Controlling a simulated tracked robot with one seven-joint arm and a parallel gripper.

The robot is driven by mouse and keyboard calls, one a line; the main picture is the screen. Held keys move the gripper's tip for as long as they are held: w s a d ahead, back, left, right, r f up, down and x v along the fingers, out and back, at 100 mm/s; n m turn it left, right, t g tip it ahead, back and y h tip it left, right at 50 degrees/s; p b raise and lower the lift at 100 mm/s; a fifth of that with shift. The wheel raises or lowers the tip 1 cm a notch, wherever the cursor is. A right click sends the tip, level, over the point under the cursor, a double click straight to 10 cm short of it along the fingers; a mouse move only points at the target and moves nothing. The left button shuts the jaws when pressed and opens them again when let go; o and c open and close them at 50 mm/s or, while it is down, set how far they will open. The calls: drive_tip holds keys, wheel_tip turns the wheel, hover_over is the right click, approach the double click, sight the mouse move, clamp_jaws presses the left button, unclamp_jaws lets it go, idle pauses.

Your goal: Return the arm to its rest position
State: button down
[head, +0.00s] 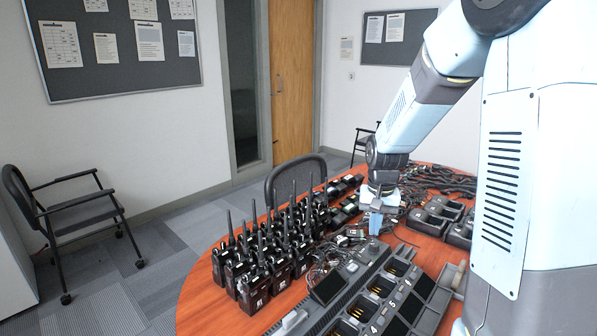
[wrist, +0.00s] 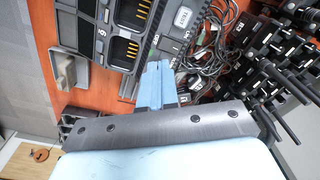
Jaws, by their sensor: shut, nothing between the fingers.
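My gripper (head: 376,222) hangs from my light blue arm over the round orange-brown table (head: 201,290), beside the far end of the multi-slot charger. Its light blue fingers are together with nothing between them, and they also show in the wrist view (wrist: 156,82). In the head view my arm (head: 420,100) reaches out from the right and bends down toward the tabletop. I cannot tell the exact height of the fingertips over the table.
A multi-slot charger (head: 365,310) lies below my gripper. Several black radios (head: 265,262) stand at the left, with tangled cables (head: 325,258) between. Smaller chargers (head: 437,212) sit at the right.

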drive_tip(key=s+r+n+t, duration=0.1)
drive_tip(key=s+r+t, duration=0.1)
drive_tip(key=s+r, duration=0.7)
drive_tip(key=s+r+n+t, duration=0.1)
drive_tip(key=s+r+t, duration=0.2)
drive_tip(key=s+r, duration=0.6)
drive_tip(key=s, duration=0.5)
drive_tip(key=shift+s+d+n, duration=0.15)
drive_tip(key=shift+d+n, duration=0.05)
drive_tip(key=shift+n, duration=0.2)
